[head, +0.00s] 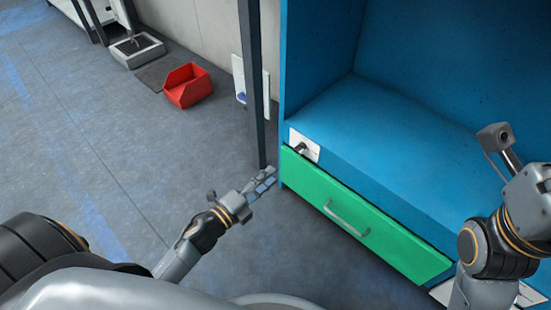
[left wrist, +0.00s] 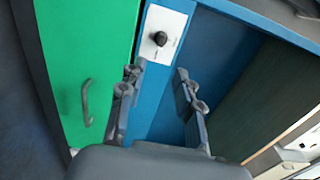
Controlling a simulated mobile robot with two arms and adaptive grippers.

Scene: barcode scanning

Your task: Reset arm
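My left gripper (head: 262,186) reaches over the floor, just left of the blue cabinet's lower corner. In the left wrist view its two fingers (left wrist: 159,77) stand apart with nothing between them, so it is open and empty. My right arm (head: 490,245) is bent up at the right edge, in front of the cabinet.
The blue cabinet (head: 400,140) has a green drawer (head: 365,222) with a handle, shut, and a white plate with a dark knob (head: 302,148). A dark post (head: 251,85) stands beside it. A red bin (head: 187,85) lies on the floor behind. The floor at left is clear.

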